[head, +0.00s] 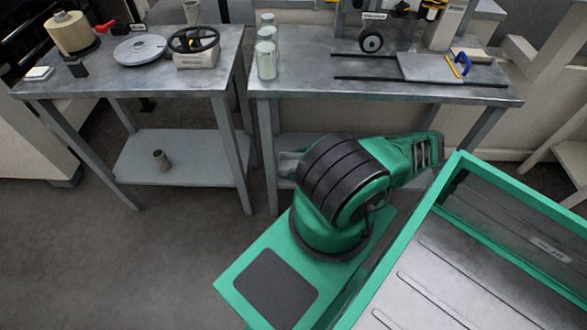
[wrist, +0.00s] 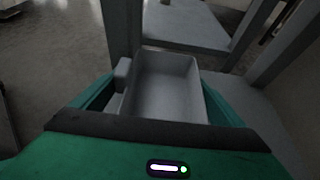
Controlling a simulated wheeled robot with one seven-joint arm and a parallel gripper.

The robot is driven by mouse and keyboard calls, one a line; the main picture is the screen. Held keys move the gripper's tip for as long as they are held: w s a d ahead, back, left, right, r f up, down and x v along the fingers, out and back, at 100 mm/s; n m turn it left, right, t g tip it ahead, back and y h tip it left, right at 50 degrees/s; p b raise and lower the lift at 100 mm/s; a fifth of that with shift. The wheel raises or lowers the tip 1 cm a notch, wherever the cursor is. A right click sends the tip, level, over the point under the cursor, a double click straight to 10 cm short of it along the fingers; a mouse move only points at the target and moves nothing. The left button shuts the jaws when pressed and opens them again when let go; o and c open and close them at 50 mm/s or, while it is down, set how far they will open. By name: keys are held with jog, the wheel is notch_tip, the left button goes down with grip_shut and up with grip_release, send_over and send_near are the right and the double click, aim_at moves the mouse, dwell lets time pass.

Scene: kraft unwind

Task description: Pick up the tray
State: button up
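The grey open tray (wrist: 168,72) is in the middle of the wrist view, empty, with a small block-like part on its left side. My gripper (wrist: 158,85) has its green fingers spread to the left and right of the near part of the tray. The fingers look open, and I cannot tell whether they touch its sides. In the head view a small grey piece, likely the tray (head: 289,163), shows on the right table's lower shelf. My arm hides the rest of it, and my gripper is hidden there.
The right metal table (head: 300,92) holds jars (head: 266,58), rails and a blue-handled tool (head: 463,66). The left table (head: 110,82) holds a kraft roll (head: 71,34), a disc (head: 139,49) and a handwheel (head: 193,40). Table legs stand close to my arm. Floor left of my base is clear.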

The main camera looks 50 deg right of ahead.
jog(key=c, duration=0.4)
jog(key=shift+o, duration=0.2)
jog(key=shift+r, duration=0.15)
notch_tip(320, 180, up, 10)
